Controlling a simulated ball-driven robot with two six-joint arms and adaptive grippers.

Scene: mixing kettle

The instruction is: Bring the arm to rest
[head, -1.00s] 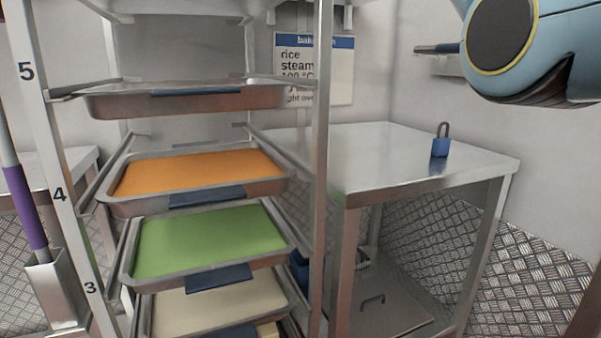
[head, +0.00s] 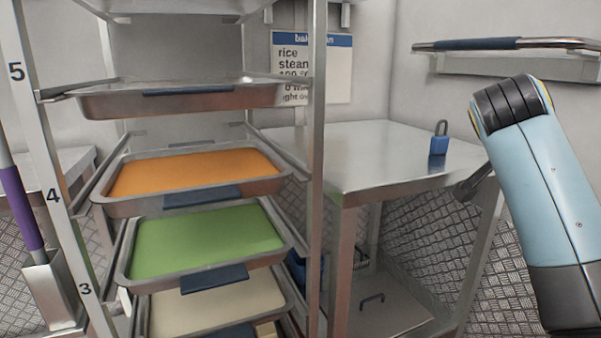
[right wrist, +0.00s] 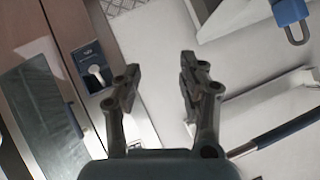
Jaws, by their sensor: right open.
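My right arm (head: 560,190) stands at the right of the head view, a pale blue link with dark joints. My right gripper (right wrist: 155,78) shows in the right wrist view with its two dark fingers spread apart and nothing between them. My left gripper is not in any view.
A rack with trays fills the left: a steel tray (head: 180,101), an orange-filled tray (head: 190,172) and a green-filled tray (head: 205,243). A steel table (head: 370,160) bears a blue padlock (head: 438,144). A wall rail (head: 500,44) runs behind my right arm.

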